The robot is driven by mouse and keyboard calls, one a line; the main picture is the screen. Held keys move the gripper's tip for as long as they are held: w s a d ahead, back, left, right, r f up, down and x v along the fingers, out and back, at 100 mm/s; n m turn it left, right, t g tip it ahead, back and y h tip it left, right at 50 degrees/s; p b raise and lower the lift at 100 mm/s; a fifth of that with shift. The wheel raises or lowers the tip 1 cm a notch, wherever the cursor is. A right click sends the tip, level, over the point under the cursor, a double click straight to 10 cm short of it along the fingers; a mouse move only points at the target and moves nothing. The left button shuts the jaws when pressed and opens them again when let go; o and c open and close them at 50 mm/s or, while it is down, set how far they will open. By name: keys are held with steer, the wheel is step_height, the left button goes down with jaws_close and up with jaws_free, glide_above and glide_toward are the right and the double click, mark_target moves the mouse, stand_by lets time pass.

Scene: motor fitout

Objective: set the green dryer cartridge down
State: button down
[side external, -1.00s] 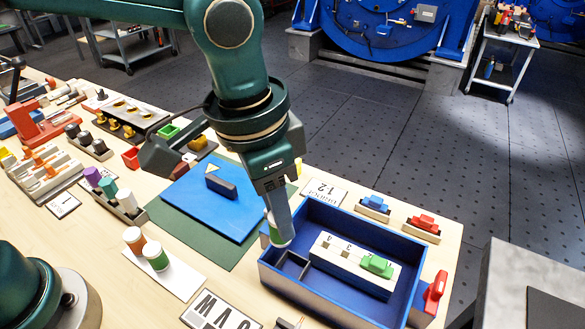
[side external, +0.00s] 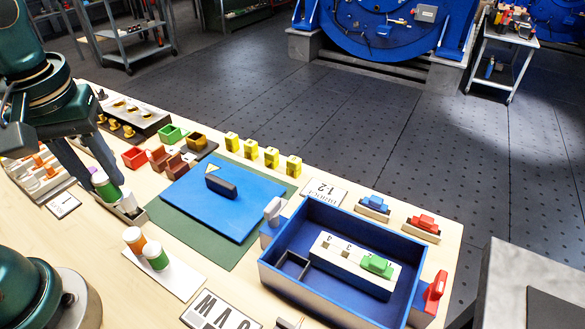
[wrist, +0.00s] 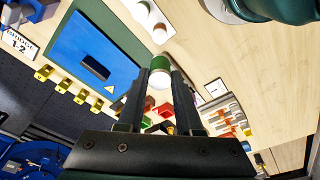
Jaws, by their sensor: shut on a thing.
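My gripper (side external: 106,184) is shut on the green dryer cartridge (side external: 103,187), which has a green band and white ends. In the side view it is at the left, in front of the rack (side external: 135,216) and partly covering it. A white cartridge (side external: 128,203) stands in the rack; a bit of a purple one (side external: 92,169) shows behind my fingers. Whether the held cartridge touches the rack or hangs above it I cannot tell. In the wrist view, the held cartridge (wrist: 160,70) is upright between my two fingers (wrist: 160,90).
Orange-banded (side external: 134,240) and green-banded (side external: 155,257) cartridges stand on a white pad (side external: 178,280) nearby. A blue panel (side external: 230,205) lies on a green mat, right of the rack. The blue bin (side external: 335,215) is further right. Red and brown small bins stand behind the rack.

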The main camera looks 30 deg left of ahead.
mark_target(102, 179)
steer(key=d+f, duration=0.2)
steer(key=d, duration=0.1)
steer(key=d+f, duration=0.2)
steer(key=d, duration=0.2)
steer(key=d+f, duration=0.2)
steer(key=d, duration=0.2)
steer(key=shift+s+d+f, duration=0.15)
steer(key=shift+s+f, duration=0.25)
steer(key=shift+f, duration=2)
steer(key=shift+f, duration=0.15)
steer(key=c, duration=0.6)
jaws_free()
step_height(102, 179, up, 11)
steer(key=s+d, duration=0.1)
steer(key=shift+w+a+r+m+t+h, duration=0.2)
steer(key=shift+a+m+t, duration=0.55)
steer(key=shift+a+m, duration=0.7)
steer(key=shift+w+a+r+m+t+h, duration=0.1)
steer(key=shift+a+r+m+t+h, duration=0.2)
steer(key=shift+a+m+t, duration=0.8)
steer(key=shift+w+a+r+m+t+h, duration=0.1)
steer(key=shift+a+r+m+t, duration=0.25)
steer(key=shift+a+m, duration=1.4)
